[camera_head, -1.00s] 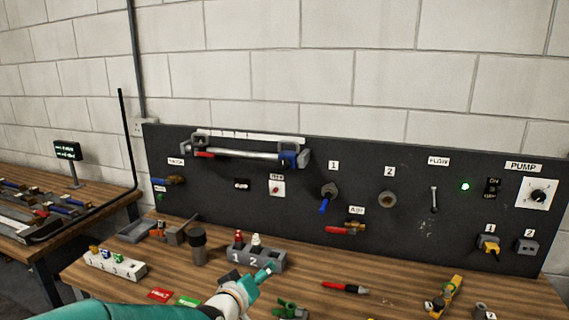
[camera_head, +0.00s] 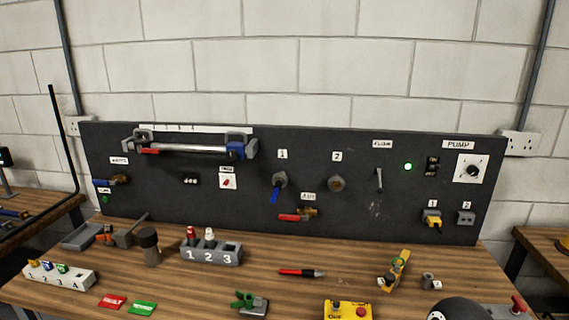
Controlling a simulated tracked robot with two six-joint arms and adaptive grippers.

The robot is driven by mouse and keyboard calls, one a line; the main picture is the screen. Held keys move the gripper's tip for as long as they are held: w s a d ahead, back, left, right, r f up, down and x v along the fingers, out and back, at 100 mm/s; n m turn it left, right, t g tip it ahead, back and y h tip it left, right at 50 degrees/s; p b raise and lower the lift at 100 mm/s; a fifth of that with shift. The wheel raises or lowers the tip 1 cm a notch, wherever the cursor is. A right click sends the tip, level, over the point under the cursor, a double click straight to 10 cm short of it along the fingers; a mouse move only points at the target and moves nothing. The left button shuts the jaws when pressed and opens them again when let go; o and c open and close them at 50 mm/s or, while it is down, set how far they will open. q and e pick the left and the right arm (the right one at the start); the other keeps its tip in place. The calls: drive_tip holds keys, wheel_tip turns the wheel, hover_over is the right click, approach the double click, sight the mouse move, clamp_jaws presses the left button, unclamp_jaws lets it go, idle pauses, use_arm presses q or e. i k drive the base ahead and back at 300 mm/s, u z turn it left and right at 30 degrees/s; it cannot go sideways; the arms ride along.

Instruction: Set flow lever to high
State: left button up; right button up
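The flow lever (camera_head: 379,180) is a thin grey lever in a slot on the dark upright panel, below the label FLOW (camera_head: 382,144). It looks close to upright, and its exact setting is too small to read. Small pale marks on the panel below it cannot be read. Neither of my grippers is in view, and nothing touches the lever.
A green lamp (camera_head: 408,167) and the PUMP dial (camera_head: 472,170) are right of the lever. A blue-handled valve (camera_head: 279,185) and red-handled air valve (camera_head: 297,215) are left.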

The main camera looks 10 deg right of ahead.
sight(381, 190)
drive_tip(key=z, duration=1.65)
drive_tip(key=i, duration=0.1)
drive_tip(key=u, duration=2.95)
drive_tip(key=k, duration=1.5)
drive_tip(key=z, duration=0.9)
drive_tip(key=i, duration=0.5)
drive_tip(key=u, duration=0.05)
